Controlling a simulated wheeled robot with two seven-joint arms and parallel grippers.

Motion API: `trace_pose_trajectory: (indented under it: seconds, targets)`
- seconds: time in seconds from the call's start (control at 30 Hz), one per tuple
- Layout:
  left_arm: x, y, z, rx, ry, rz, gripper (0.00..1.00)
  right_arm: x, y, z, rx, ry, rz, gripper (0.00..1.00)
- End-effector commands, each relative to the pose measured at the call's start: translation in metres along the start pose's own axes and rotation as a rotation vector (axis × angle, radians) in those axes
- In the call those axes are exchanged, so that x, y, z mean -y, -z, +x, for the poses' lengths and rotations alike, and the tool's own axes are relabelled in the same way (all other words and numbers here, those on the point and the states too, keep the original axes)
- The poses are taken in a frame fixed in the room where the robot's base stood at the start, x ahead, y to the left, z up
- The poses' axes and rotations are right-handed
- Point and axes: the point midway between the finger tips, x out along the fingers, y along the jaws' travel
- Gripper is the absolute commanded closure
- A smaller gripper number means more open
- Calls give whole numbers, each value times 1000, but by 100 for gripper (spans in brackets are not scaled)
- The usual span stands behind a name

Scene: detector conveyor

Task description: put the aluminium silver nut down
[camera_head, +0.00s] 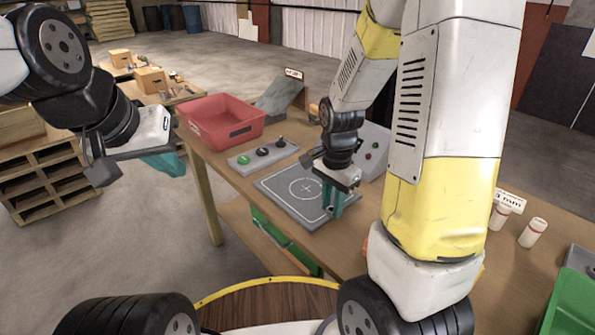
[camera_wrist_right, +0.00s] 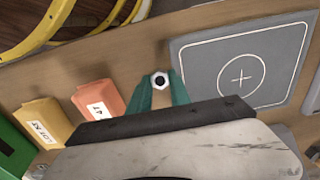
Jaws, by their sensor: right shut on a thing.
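The silver nut (camera_wrist_right: 160,80) sits between the green fingertips of my right gripper (camera_wrist_right: 160,90) in the right wrist view. The fingers are shut on it. In the head view my right gripper (camera_head: 332,200) is over the right front part of the grey detector plate (camera_head: 285,198), and the nut cannot be made out there. The plate has a square outline, a circle and a cross. In the wrist view the plate (camera_wrist_right: 205,57) lies right of the nut. My left gripper (camera_head: 135,160) is off the table at the left; its finger opening is unclear.
A red bin (camera_head: 222,122) stands at the back left. A button panel (camera_head: 262,154) lies behind the plate. An orange block (camera_wrist_right: 104,97) and a yellow block (camera_wrist_right: 46,121) lie left of the nut. White cylinders (camera_head: 532,232) and a green bin (camera_head: 575,300) are at the right.

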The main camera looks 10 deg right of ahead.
Motion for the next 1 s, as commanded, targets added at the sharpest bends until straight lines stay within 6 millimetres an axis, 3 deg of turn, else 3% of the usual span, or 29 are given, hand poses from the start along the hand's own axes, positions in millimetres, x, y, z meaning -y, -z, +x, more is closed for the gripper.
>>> trace_pose_trajectory:
  seconds: [0.3,0.43,0.73,1.0]
  targets:
    - [0,0,0,0,0,0,100,84,21,10,0,-1,-1,100]
    - [0,0,0,0,0,0,100,109,28,12,0,-1,-1,100]
    - [0,0,0,0,0,0,100,134,34,13,1,0,0,100]
    - [0,0,0,0,0,0,100,133,34,48,1,-1,1,100]
